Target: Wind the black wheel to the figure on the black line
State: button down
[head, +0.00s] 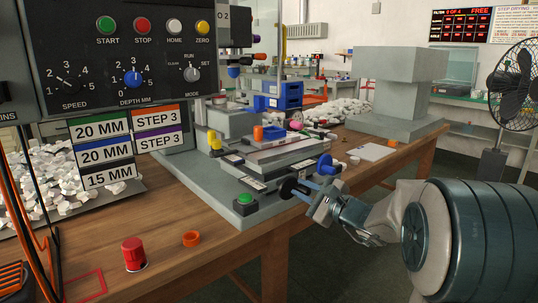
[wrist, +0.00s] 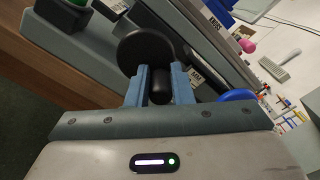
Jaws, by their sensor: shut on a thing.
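In the wrist view, the black wheel (wrist: 147,45) is a round disc with a black handle (wrist: 160,90) sticking out toward me. The blue-grey fingers of my gripper (wrist: 160,76) are shut on this handle, one on each side. The sign card with a dark top band (head: 113,175) reads 15 MM. The wheel's scale is too small to read in either view.
A blue wheel (head: 327,165) is close behind my gripper, and a yellow knob (head: 214,140) is further left.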

jog(key=shift+s+a+r, duration=0.15)
jog(key=shift+a+r, duration=0.05)
jog(key=shift+a, duration=0.3)
jog(key=shift+s+a+r, duration=0.35)
jog(key=shift+a+r, duration=0.1)
jog(key=shift+r, duration=0.2)
jog(key=shift+d+f, duration=0.1)
jog(key=shift+d, duration=0.1)
jog(key=c, duration=1.3)
grip_release()
jog(key=shift+w+d, duration=0.1)
jog(key=shift+d, duration=0.1)
jog(key=shift+b+v, duration=0.55)
jog(key=shift+v, duration=2.95)
